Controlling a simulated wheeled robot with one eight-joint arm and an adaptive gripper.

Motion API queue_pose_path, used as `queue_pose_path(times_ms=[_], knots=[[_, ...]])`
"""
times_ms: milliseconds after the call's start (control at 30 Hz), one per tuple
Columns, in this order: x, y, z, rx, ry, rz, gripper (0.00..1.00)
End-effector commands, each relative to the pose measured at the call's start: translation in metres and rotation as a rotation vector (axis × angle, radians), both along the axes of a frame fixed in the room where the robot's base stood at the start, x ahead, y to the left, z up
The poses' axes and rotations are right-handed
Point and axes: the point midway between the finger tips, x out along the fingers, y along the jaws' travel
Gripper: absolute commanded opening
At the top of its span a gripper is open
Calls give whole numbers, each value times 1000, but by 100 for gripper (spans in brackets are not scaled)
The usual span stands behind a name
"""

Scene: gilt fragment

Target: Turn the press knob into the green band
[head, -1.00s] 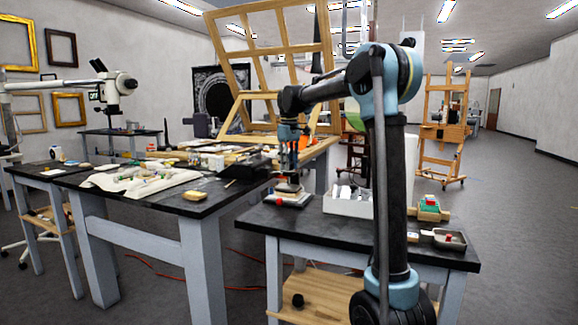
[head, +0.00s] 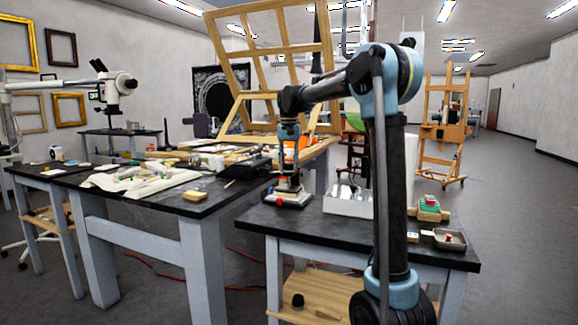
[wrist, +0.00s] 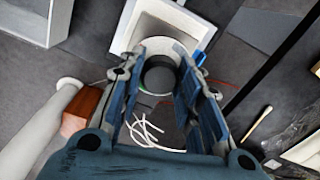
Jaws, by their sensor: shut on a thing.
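The press (head: 290,201) sits near the back left corner of the near black-topped table, a small pale block with red at its base. In the wrist view its pale square body (wrist: 135,22) lies beyond my fingers. The dark round knob (wrist: 160,76) is between the two blue-grey fingers of my gripper (wrist: 160,90). My gripper (head: 289,184) points down onto the press in the head view and is shut on the knob.
A white open box (head: 347,203) stands right of the press. A green-topped block (head: 430,204) and a metal tray (head: 446,240) with a red piece lie at the table's right end. A cluttered dark worktable (head: 200,208) stands to the left. The table front is clear.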

Motion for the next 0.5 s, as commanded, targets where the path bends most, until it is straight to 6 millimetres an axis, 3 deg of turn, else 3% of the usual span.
queue_pose_path(times_ms=[500], knots=[[2, 0, 0, 0, -3, -489, 8]])
